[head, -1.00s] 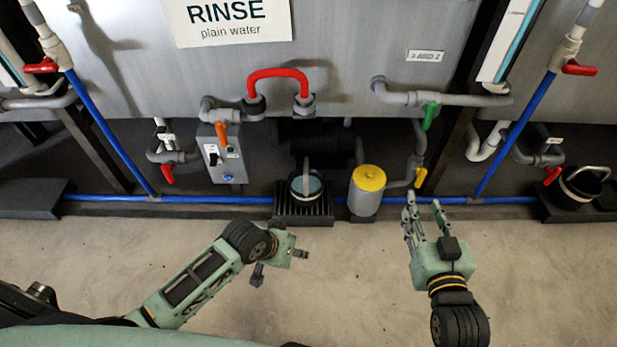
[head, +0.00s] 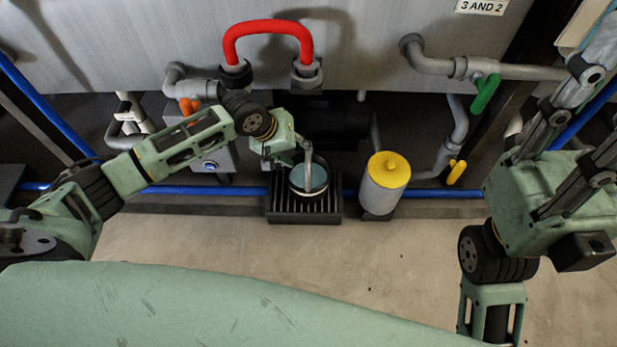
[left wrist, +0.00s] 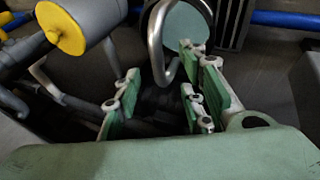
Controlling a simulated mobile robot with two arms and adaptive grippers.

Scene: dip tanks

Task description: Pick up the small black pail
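The small black pail (head: 311,181) stands upright on a dark slatted grate (head: 290,213), holds blue-grey liquid and has a raised metal bail handle. It also shows in the left wrist view with its liquid (left wrist: 186,28) and the curved handle. My left gripper (head: 298,153) is at the handle, just above the pail's rim. In the left wrist view my left gripper (left wrist: 160,78) is open, and the handle comes down between its fingers with gaps on both sides.
A grey cylinder with a yellow cap (head: 385,182) stands close right of the pail. A red hose loop (head: 268,30), a green-handled valve (head: 485,92) and a blue pipe (head: 430,194) lie around it. The floor (head: 390,255) in front is clear.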

